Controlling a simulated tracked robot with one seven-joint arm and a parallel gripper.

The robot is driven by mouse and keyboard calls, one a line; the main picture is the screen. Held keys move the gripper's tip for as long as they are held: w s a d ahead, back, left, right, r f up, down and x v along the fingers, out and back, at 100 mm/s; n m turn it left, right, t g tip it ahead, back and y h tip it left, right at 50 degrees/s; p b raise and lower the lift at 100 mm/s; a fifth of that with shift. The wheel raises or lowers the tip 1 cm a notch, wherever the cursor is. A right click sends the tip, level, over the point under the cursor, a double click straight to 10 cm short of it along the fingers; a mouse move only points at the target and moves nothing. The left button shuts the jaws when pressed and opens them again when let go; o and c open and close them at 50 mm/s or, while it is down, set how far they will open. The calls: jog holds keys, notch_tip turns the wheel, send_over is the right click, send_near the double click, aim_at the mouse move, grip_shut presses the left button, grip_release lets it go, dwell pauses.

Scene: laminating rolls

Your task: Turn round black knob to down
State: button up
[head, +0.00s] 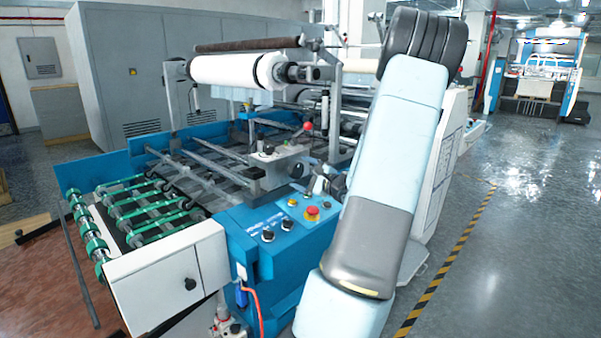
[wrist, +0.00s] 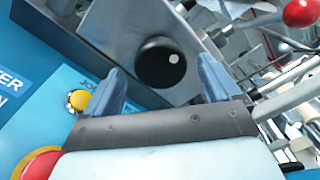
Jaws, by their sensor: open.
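The round black knob (wrist: 152,68) sits on a grey metal plate (wrist: 118,27) in the wrist view. A white dot shows on its face, right of centre and slightly above it. My gripper (wrist: 158,64) is open, with one blue-grey finger left of the knob and the other right of it. The knob appears between and just beyond the fingertips, and I see no contact. I cannot tell the depth gap. In the head view my arm covers part of the machine, and I cannot clearly single out this knob there.
A red ball-ended lever (head: 308,126) stands near the grey box; its ball also shows in the wrist view (wrist: 301,12). The blue panel (head: 262,218) carries a red emergency button (head: 312,211), a yellow button (head: 292,203) and small dark knobs. A white roll (head: 222,70) hangs above.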

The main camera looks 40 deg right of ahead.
jog(key=shift+w+a, duration=0.1)
jog(key=shift+w, duration=1.2)
